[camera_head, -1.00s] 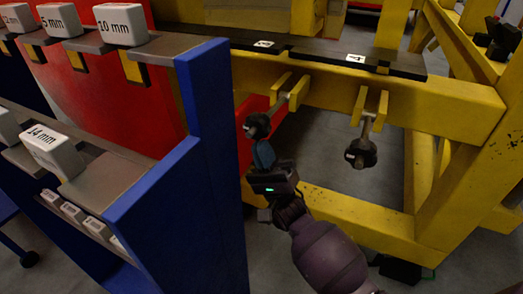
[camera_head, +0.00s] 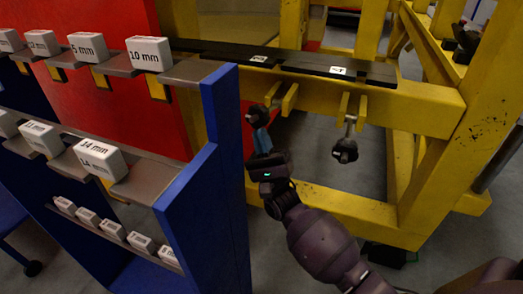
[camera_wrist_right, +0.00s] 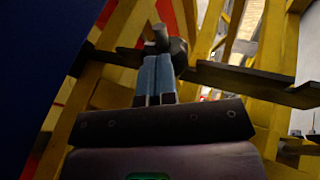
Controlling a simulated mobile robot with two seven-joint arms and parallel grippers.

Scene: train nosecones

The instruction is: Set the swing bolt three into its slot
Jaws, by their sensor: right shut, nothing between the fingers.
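The swing bolt three (camera_head: 257,116) is a dark knobbed bolt at the left pair of yellow lugs (camera_head: 281,98), under the left label on the black strip. Its head tilts out toward me and to the left. My right gripper (camera_head: 260,131) has its blue fingers together just below and against or very near the bolt head; exact contact cannot be told. In the right wrist view the shut fingers (camera_wrist_right: 157,60) point at the dark knob (camera_wrist_right: 178,54) and grey end of the bolt, with nothing between them. My left gripper is not in view.
A second swing bolt (camera_head: 345,150) hangs from the right lugs (camera_head: 351,108). A blue rack (camera_head: 195,200) with white size-marked blocks (camera_head: 150,54) stands close to the left of my right arm. The yellow frame (camera_head: 420,108) surrounds an open space below the lugs.

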